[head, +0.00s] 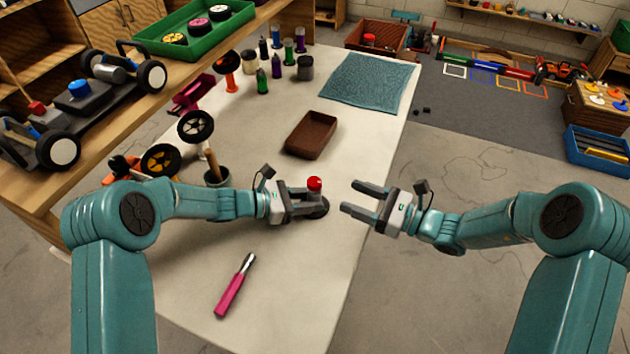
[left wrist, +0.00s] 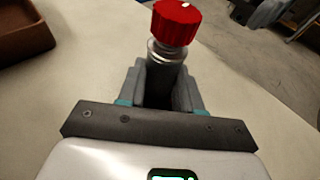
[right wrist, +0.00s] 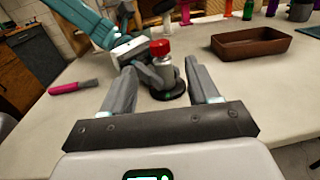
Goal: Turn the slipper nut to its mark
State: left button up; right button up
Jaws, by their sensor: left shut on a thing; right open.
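The slipper nut is a red ribbed knob (head: 314,184) on top of a grey metal post with a dark round base (head: 322,211), standing on the table. A white mark shows on the knob's top in the left wrist view (left wrist: 174,24). My left gripper (head: 309,206) is shut on the grey post below the red nut; it also shows in the right wrist view (right wrist: 150,78). My right gripper (head: 352,199) is open and empty, a little right of the post, its fingers pointing towards it. In the right wrist view the post stands beyond and between the open fingers.
A brown tray (head: 311,135) lies behind the post. A pink-handled tool (head: 235,286) lies in front. The light table (head: 300,270) is clear around the post's front.

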aim_at(314, 182)
jog(key=x, duration=1)
jog(key=shift+w+a, duration=0.1)
jog(key=shift+a, duration=0.2)
jog(key=c, duration=1)
jog(key=shift+o, duration=0.2)
jog(key=shift+t, duration=0.3)
